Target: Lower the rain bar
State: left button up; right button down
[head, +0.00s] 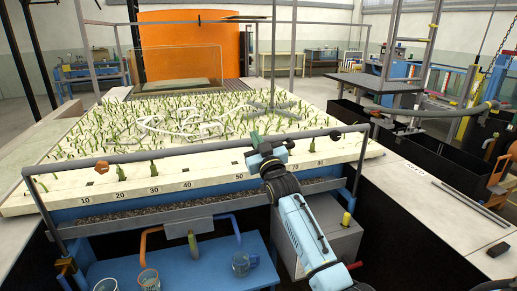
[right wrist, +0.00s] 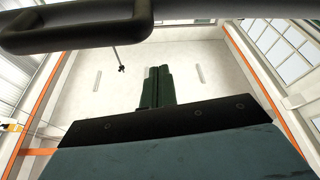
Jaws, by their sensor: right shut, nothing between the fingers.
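A dark tube (right wrist: 75,36), which looks like the bar, crosses the top of that view, apart from the fingers. I cannot tell the exact gap. My left gripper is out of view.
The bed (head: 120,190) carries green shoots and a number scale along its front edge. A blue table (head: 195,262) with glass jars stands below, beside a grey box (head: 335,240). A pale ledge (head: 440,195) with rods lies at right.

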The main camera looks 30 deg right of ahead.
jog(key=shift+s+d+f, duration=0.1)
jog(key=shift+d+f, duration=0.05)
jog(key=shift+f, duration=0.7)
jog(key=shift+s+d+f, duration=0.1)
jog(key=shift+d+f, duration=0.05)
jog(key=shift+f, duration=0.7)
